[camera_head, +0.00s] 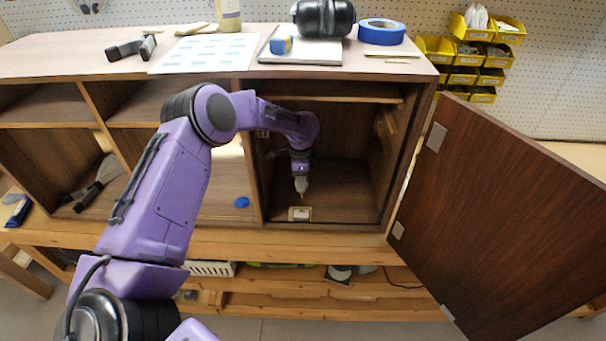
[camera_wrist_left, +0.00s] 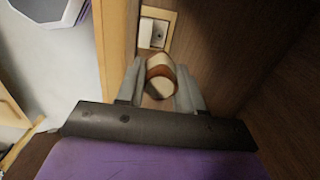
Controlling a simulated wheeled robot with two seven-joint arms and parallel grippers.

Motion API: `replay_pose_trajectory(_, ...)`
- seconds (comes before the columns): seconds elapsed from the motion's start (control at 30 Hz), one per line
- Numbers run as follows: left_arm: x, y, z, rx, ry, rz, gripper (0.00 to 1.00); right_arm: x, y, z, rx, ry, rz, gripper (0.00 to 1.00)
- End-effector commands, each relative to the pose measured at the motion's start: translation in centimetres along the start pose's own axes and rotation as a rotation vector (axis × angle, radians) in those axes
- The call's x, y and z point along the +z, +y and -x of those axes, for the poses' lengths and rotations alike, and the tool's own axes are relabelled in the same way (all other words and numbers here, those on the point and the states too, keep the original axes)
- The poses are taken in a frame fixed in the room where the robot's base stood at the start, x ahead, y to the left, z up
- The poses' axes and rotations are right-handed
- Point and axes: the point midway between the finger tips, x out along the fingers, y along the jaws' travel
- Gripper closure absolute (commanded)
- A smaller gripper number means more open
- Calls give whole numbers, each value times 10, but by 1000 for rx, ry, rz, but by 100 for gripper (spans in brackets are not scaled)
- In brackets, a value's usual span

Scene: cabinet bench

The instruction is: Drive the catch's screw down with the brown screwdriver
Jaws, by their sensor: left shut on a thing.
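My left gripper (camera_head: 300,183) reaches into the open right-hand compartment of the cabinet in the head view. It is shut on the brown screwdriver (camera_wrist_left: 160,76), whose handle end shows between the two fingers (camera_wrist_left: 160,92) in the left wrist view. The screwdriver points down in the head view, above a small pale catch (camera_head: 299,213) on the compartment floor near the front edge. I cannot tell whether the tip touches the screw. My right gripper is not in view.
The cabinet door (camera_head: 510,210) hangs open on the right. A divider panel (camera_head: 250,165) stands close to the left of my gripper. A blue round thing (camera_head: 242,202) sits in the middle compartment.

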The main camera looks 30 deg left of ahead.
Motion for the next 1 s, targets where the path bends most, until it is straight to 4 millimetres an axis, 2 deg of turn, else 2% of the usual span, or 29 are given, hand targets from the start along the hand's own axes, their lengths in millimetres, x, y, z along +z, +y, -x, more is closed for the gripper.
replay_pose_trajectory(0.2, -1, 0, -18, 0, 0, 2, 95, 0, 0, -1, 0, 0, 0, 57)
replay_pose_trajectory(0.3, -1, 0, -35, -1, 0, 1, 95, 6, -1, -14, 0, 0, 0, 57)
replay_pose_trajectory(0.5, -2, 0, -55, -1, 0, 2, 96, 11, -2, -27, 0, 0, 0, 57)
replay_pose_trajectory(1.0, -2, 0, -58, -1, 1, 2, 96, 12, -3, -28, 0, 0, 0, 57)
